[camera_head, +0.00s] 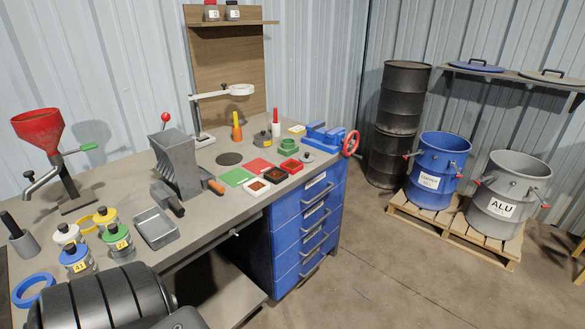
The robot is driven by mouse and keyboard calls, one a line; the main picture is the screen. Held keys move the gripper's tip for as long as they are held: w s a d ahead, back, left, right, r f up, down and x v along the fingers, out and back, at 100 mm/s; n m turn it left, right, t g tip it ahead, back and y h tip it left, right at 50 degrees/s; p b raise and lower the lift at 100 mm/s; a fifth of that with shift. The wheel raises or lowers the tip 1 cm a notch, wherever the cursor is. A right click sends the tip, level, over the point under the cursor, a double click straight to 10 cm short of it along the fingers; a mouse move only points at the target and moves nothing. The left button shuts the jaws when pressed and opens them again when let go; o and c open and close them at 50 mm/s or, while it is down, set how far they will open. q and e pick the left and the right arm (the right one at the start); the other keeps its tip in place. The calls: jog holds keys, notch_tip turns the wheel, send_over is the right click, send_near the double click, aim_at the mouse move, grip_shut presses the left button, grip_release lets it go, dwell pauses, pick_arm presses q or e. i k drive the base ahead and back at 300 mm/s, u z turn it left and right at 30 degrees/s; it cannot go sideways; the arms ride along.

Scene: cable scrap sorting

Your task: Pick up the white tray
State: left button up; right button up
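The white tray (249,194) is a small square dish on the workbench, near its front edge. It holds brown material. It sits just left of a red tray with dark contents (275,181) and in front of a green card (235,177). Neither of my grippers is in view.
Another red tray (291,166) stands behind right. A grey metal pan (156,228) and lidded jars (122,247) are farther left. Blue drawers (305,222) are below the bench.

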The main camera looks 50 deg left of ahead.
aim_at(257, 188)
jog(key=i, duration=2.8)
jog(key=u, duration=2.45)
